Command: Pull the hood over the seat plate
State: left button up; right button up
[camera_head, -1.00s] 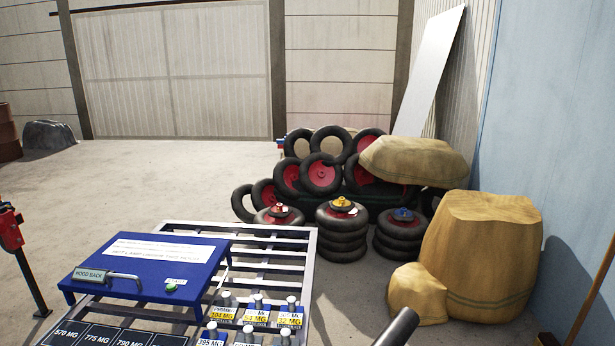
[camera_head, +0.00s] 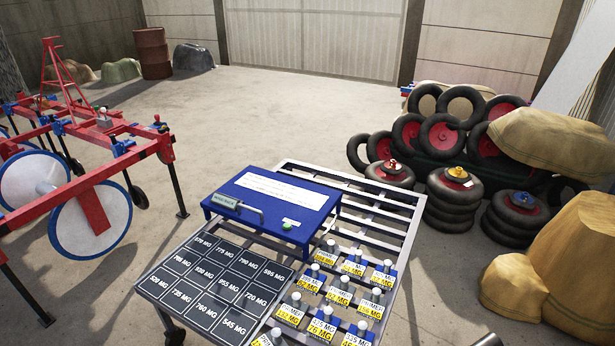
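A blue flat-topped cover (camera_head: 262,207), which looks like the hood, stands on the left part of a metal slatted cart. It has a long white printed label (camera_head: 283,187) on top. A grey bar handle (camera_head: 252,211) is at its front left, beside a tag (camera_head: 225,201) that reads HOOD BACK. A green button or knob (camera_head: 287,226) is near its front right corner. I cannot make out a separate seat plate; what lies under the blue cover is hidden. Neither gripper can be made out. A dark rounded end at the bottom edge is too cut off to identify.
The cart's slats (camera_head: 376,214) are bare at the back right. Black weight-marked tiles (camera_head: 222,275) and several knobbed pieces (camera_head: 340,295) cover its front. A red planter frame (camera_head: 85,150) with discs stands left. Stacked tyres (camera_head: 455,205) and sacks (camera_head: 575,260) are right.

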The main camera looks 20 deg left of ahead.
aim_at(269, 200)
jog(key=k+l, duration=0.1)
jog(key=l, duration=0.2)
jog(key=l+u, duration=0.1)
jog(key=l, duration=0.2)
jog(key=k+l, duration=0.15)
jog(key=l, duration=0.15)
jog(key=i+l+u, duration=0.1)
jog(key=l+u, duration=1.65)
jog(key=u, duration=0.15)
jog(key=i+l+u, duration=0.1)
jog(key=l+u, duration=0.3)
jog(key=i+l+u, duration=0.1)
jog(key=l+u, duration=0.15)
jog(key=u, duration=0.15)
jog(key=l+u, duration=0.7)
jog(key=u, duration=0.15)
jog(key=l, duration=0.6)
jog(key=i+l+z, duration=0.1)
jog(key=l, duration=0.5)
